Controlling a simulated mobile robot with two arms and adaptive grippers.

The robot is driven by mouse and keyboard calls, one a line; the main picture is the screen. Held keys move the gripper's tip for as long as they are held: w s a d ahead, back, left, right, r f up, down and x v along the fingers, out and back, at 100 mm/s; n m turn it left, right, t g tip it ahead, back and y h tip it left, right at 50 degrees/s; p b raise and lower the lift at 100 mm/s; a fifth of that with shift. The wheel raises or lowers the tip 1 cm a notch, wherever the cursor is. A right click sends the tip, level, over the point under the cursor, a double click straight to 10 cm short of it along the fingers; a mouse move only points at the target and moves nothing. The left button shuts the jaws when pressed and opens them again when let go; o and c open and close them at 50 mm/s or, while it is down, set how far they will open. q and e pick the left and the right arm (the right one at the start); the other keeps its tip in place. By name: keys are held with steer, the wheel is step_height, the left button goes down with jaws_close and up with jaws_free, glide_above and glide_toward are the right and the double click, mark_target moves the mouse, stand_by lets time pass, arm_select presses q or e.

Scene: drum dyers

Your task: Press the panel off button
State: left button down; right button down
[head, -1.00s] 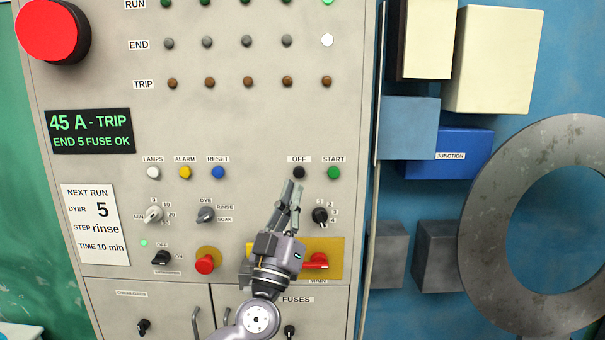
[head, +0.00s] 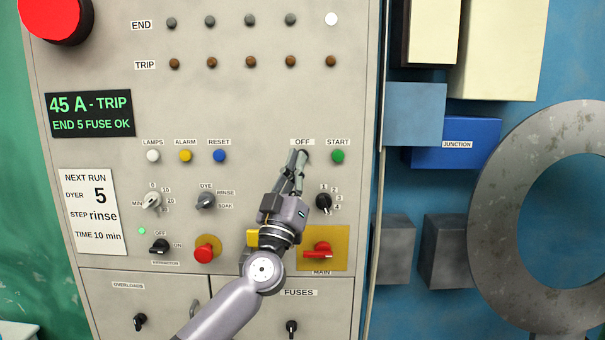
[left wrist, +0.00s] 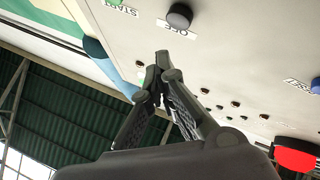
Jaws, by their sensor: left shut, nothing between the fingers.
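The panel off button is a round black knob (left wrist: 180,16) under the OFF label (head: 302,142). In the head view my left gripper's fingertips (head: 298,155) lie over its place just below that label and largely hide it. In the left wrist view the shut, empty fingertips (left wrist: 163,57) show a little apart from the button in the picture. I cannot tell a touch from these frames. The green START button (head: 338,156) is just right of the fingertips. My right gripper is not in view.
Left along the same row are the blue RESET (head: 219,156), yellow ALARM (head: 185,156) and white LAMPS (head: 153,156) buttons. A black selector knob (head: 323,202) and the red MAIN handle (head: 319,250) are below. A large red button (head: 53,18) is upper left.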

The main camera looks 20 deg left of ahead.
arm_select(q)
steer(key=shift+w+a+b, duration=0.15)
steer(key=shift+w+a, duration=0.05)
steer(key=shift+w, duration=0.4)
steer(key=shift+w+a+b, duration=0.15)
steer(key=shift+w, duration=0.4)
steer(key=shift+w+r, duration=0.1)
steer(key=shift+w, duration=0.05)
stand_by(0.5)
steer(key=shift+w+a, duration=0.1)
steer(key=shift+w, duration=0.15)
